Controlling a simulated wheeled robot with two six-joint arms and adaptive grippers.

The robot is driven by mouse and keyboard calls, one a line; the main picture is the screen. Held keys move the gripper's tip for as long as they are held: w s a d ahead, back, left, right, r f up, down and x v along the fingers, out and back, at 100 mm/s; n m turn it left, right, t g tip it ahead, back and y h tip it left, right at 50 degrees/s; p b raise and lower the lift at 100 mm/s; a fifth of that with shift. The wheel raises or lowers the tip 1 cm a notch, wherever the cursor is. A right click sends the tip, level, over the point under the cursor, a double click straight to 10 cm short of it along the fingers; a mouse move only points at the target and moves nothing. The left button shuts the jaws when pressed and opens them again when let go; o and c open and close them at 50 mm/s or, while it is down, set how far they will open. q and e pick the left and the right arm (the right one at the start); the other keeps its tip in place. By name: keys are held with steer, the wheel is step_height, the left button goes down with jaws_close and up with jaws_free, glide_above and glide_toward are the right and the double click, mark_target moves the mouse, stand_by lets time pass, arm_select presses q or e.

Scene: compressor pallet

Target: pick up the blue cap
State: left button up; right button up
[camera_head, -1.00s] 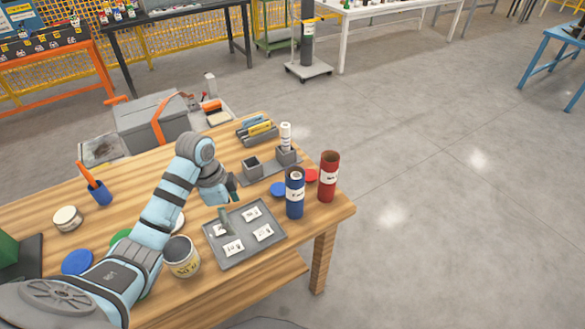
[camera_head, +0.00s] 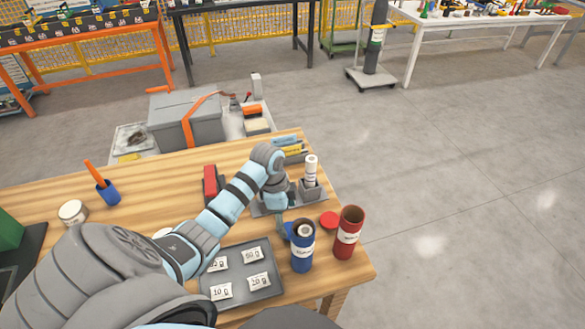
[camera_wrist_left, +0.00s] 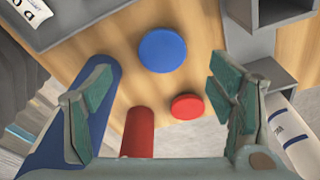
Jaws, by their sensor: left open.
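The blue cap (camera_wrist_left: 162,50) lies flat on the wooden table, fully visible in the wrist view. In the head view only part of the blue cap (camera_head: 289,229) shows, between my left gripper (camera_head: 281,222) and the blue tube (camera_head: 302,252). In the wrist view my left gripper (camera_wrist_left: 162,82) is open and empty, its fingers spread wide on either side of the cap's position. The cap is apart from both fingers there. The left finger overlaps the blue tube (camera_wrist_left: 80,125) in that view. My right gripper is not in view.
A red cap (camera_head: 329,220) and an upright red tube (camera_head: 348,238) stand close by on the right. A grey tray (camera_head: 264,294) with labelled packets is in front. Grey holders (camera_wrist_left: 283,12) stand near the cap. The table's right edge is close.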

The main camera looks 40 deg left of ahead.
mark_target(290, 230)
arm_select(q)
steer(key=shift+s+d+f, duration=0.15)
steer(key=shift+f, duration=0.35)
steer(key=shift+s+d+f, duration=0.1)
steer(key=shift+s+f, duration=0.05)
steer(key=shift+f, duration=0.35)
steer(key=f, duration=0.1)
steer(key=w+f, duration=0.1)
steer(key=f, duration=0.1)
steer(key=w+f+b, duration=0.1)
steer(key=f, duration=0.1)
steer(key=shift+w+d, duration=0.1)
steer(key=shift+d, duration=0.2)
steer(key=shift+s+r, duration=0.15)
steer(key=shift+s, duration=0.15)
steer(key=shift+c, duration=1.2)
steer(key=shift+s+r, duration=0.1)
steer(key=shift+s, duration=0.05)
steer(key=c, duration=0.6)
steer(key=shift+c, duration=0.2)
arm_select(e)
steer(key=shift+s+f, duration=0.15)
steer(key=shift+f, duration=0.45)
